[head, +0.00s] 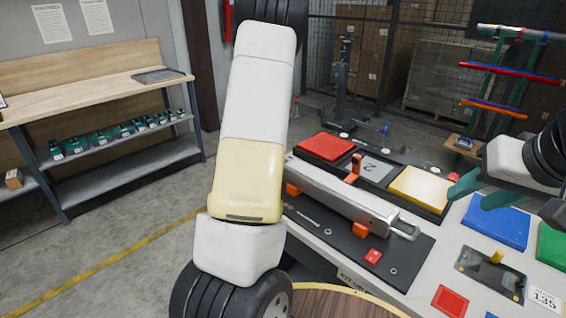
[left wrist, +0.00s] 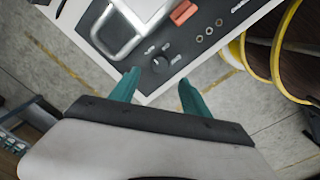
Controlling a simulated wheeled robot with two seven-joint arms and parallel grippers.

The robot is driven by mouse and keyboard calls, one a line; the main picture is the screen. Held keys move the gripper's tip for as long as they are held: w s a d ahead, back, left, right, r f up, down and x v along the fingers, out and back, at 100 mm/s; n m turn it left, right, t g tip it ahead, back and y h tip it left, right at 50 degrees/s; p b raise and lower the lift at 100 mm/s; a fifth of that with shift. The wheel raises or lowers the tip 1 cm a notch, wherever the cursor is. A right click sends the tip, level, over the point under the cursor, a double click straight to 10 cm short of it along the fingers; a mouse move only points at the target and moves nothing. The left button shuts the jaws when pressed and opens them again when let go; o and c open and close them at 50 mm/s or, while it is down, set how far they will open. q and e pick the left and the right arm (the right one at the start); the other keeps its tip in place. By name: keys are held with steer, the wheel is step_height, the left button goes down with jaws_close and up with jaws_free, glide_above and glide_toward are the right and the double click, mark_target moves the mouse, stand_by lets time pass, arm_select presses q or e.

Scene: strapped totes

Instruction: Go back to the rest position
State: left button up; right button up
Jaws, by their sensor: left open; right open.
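My right gripper (head: 470,190) shows at the right of the head view. Its teal fingers are apart and empty, above the bench between the yellow pad and the blue pad. My left arm crosses the middle of the head view, and its gripper is not visible there. In the left wrist view my left gripper (left wrist: 157,80) has its two teal fingers spread with nothing between them.
The bench holds a red pad (head: 325,147), a yellow pad (head: 421,187), a blue pad (head: 496,222) and a long grey metal bar (head: 340,200). A round wooden top with a yellow rim (head: 335,292) is close in front. A wooden shelf bench (head: 100,88) stands left; open floor lies between.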

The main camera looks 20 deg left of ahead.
arm_select(q)
steer(key=shift+r, duration=0.2)
stand_by(0.3)
steer(key=s+d+r+m+t+h, duration=0.3)
steer(key=s+d+r+m+t, duration=0.1)
steer(key=s+d+r+m, duration=1.2)
steer(key=s+d+r+m+t, duration=0.1)
steer(key=s+d+r+m, duration=0.3)
steer(key=s, duration=0.5)
steer(key=shift+s+d+r+m+t+y, duration=0.15)
steer(key=shift+s+d+m+t+y, duration=0.2)
steer(key=shift+d+m, duration=0.25)
